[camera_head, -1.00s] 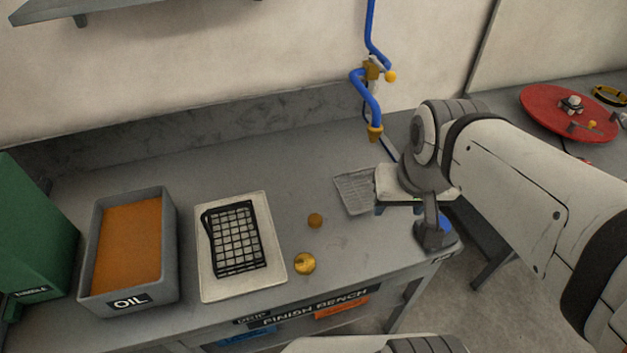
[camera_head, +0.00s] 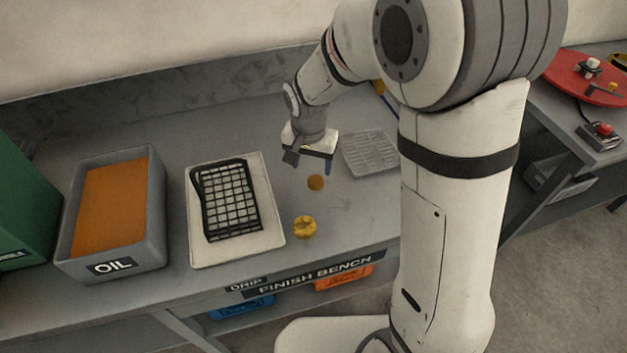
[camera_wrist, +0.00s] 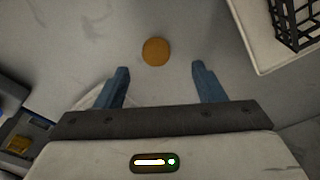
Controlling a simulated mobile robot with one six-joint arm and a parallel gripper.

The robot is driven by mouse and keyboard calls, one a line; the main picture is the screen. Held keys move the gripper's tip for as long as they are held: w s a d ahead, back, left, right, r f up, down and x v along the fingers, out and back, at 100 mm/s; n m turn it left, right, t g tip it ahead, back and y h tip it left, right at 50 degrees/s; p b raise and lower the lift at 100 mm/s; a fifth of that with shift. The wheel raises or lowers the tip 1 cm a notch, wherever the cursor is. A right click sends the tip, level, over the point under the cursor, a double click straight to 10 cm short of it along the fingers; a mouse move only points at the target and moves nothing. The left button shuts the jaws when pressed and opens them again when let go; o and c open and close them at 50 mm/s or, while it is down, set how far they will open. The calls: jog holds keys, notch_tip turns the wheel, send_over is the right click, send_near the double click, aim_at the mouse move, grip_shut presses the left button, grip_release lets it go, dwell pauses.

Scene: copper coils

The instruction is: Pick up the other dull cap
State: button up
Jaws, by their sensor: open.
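A dull brown-orange cap (camera_head: 315,182) lies on the grey bench top between the white tray and the wire mesh rack. It also shows in the wrist view (camera_wrist: 155,51), ahead of the fingertips and roughly centred between them. A shinier golden cap (camera_head: 304,227) lies nearer the bench's front edge. My gripper (camera_head: 309,164) is above the bench, just behind the dull cap in the head view. Its two blue fingers (camera_wrist: 160,75) are spread apart with nothing between them.
A white tray with a black basket (camera_head: 228,203) lies left of the caps. A grey OIL bin (camera_head: 156,215) with orange contents stands farther left, beside a green box (camera_head: 22,207). A mesh rack (camera_head: 369,152) lies to the right. A red turntable (camera_head: 575,77) is at far right.

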aim_at(316, 180)
jog(key=f, duration=0.4)
jog(key=w+d+f, duration=0.1)
jog(key=f, duration=0.1)
jog(key=shift+f+p, duration=0.2)
jog(key=shift+p, duration=0.2)
jog(key=c, duration=1.1)
